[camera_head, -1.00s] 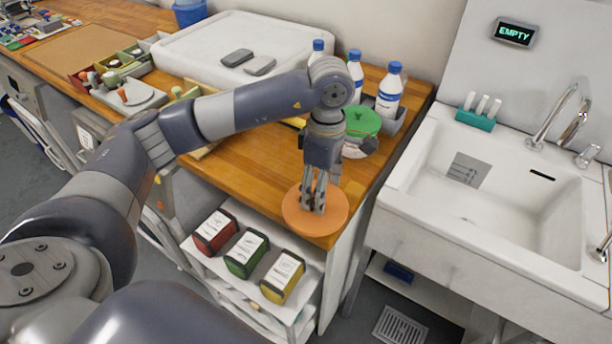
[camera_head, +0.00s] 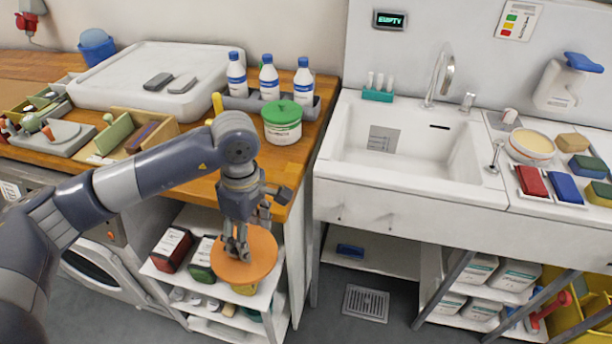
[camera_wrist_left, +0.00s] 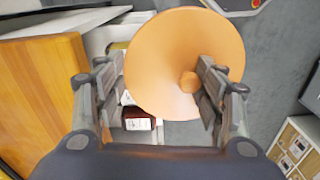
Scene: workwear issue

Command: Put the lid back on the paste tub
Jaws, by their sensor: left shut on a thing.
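My left gripper (camera_head: 237,250) is shut on the orange round lid (camera_head: 262,258) and holds it level in the air, in front of the wooden worktop's right end. The lid's face and small round knob (camera_wrist_left: 189,82) show in the left wrist view, between the fingers. An open white tub with cream-coloured paste (camera_head: 531,147) stands on the drainboard right of the sink, well away from the gripper. Another white tub with a green lid (camera_head: 282,122) stands on the worktop. My right gripper is out of view.
Blue-capped bottles (camera_head: 269,78) stand in a grey rack behind the green-lidded tub. The sink (camera_head: 410,150) lies between the worktop and the drainboard. Red and blue blocks (camera_head: 563,188) and sponges sit close to the open tub. Boxes fill the shelf below the lid.

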